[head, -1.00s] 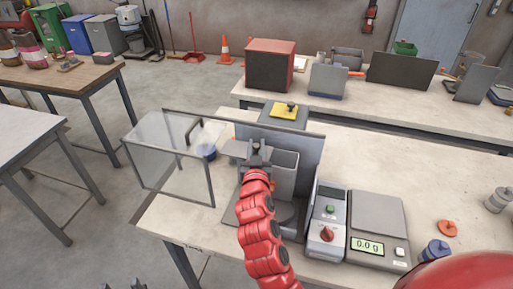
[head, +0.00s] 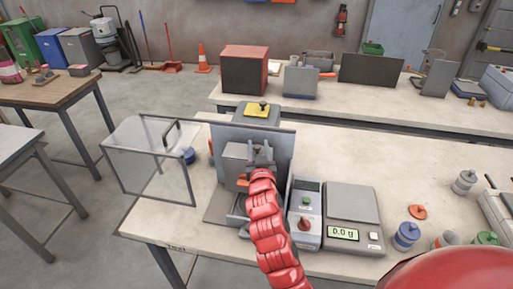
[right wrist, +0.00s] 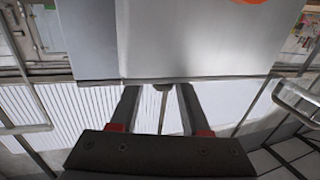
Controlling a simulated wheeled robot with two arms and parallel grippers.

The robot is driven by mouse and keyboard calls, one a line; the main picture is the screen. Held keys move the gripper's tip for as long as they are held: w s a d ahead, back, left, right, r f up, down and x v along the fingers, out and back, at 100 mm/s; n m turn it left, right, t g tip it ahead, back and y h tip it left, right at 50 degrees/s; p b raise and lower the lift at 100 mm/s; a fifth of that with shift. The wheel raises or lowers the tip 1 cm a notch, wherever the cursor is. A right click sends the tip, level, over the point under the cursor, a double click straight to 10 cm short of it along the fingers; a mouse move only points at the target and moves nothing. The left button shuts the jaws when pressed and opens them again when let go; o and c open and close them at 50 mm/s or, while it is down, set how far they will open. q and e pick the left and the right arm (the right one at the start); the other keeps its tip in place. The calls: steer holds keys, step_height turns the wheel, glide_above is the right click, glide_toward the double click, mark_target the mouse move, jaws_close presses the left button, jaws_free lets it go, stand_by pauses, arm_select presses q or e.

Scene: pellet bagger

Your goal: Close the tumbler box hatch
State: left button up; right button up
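The tumbler box stands on the near table, with its grey back panel (head: 282,140) upright. Its clear framed hatch (head: 140,165) stands open to the left, its dark handle (head: 171,132) near the top. A grey container (head: 234,160) is inside. My right gripper (head: 262,148) is in front of the back panel, beside the container and well right of the hatch handle. In the right wrist view its fingers (right wrist: 157,105) are apart below a grey surface; a thin rod shows in the gap, and I cannot tell whether they touch it. My left gripper is out of view.
A control box (head: 304,215) with a red knob and a scale (head: 352,205) reading 0.0 g stand right of the tumbler box. A yellow-topped block (head: 257,109) is behind. Small jars are at the right.

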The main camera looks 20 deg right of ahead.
steer(key=shift+o, duration=0.5)
steer(key=shift+s+a+f+b, duration=0.2)
steer(key=shift+s+b, duration=0.1)
steer(key=shift+s, duration=0.2)
steer(key=p+v, duration=0.7)
steer(key=v, duration=0.9)
steer(key=shift+s, duration=0.25)
steer(key=shift+r, duration=0.1)
